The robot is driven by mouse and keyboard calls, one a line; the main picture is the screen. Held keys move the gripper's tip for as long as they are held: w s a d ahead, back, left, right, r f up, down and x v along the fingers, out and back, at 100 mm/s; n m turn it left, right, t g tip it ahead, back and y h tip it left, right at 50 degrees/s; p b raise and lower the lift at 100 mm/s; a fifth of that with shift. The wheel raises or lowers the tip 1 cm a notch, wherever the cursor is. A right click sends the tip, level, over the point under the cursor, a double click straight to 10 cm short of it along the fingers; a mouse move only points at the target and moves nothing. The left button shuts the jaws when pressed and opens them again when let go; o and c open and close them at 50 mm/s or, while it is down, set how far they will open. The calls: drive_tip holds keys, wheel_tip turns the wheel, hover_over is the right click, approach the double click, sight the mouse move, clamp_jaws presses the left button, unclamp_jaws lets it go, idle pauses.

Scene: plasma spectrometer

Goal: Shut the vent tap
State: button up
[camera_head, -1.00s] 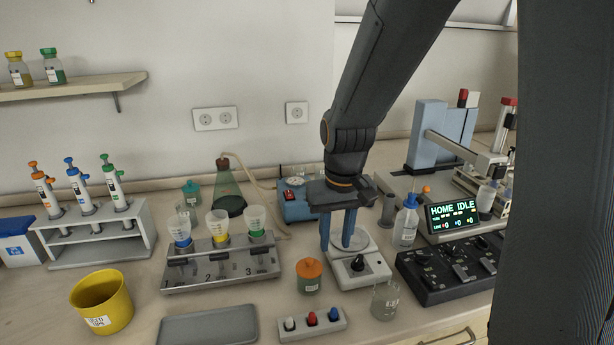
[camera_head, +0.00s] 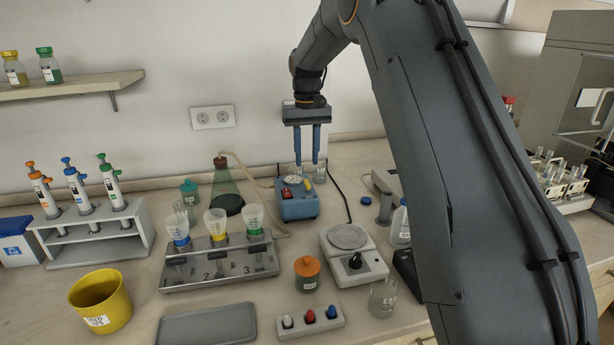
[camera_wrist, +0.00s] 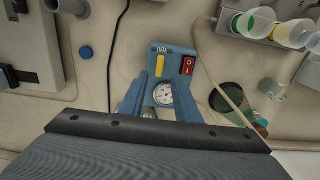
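The blue pump box (camera_head: 298,208) stands on the bench near the wall. It carries a round dial gauge (camera_wrist: 163,94), a red switch (camera_wrist: 188,66) and a yellow bar-shaped handle (camera_wrist: 139,68), which looks like the vent tap; the handle also shows on the box's right side in the head view (camera_head: 307,185). In the wrist view the yellow bar lies lengthwise, up and down in the picture. My gripper (camera_head: 309,162) points down above and behind the box, its two blue fingers apart and empty. In the wrist view the fingers (camera_wrist: 170,68) overlap the box, with the gauge between them.
A filter rack with funnels (camera_head: 220,262) and a green flask (camera_head: 227,190) stand left of the box, with a hose beside it. A balance (camera_head: 354,262) stands in front right. Small glassware (camera_head: 320,172) stands behind the box. A dark cable runs along its right side.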

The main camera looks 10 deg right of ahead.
sight(307, 182)
wheel_tip(307, 182, down, 7)
drive_tip(key=shift+r+p, duration=0.1)
drive_tip(key=shift+p, duration=0.95)
drive_tip(key=shift+c, duration=0.2)
clamp_jaws()
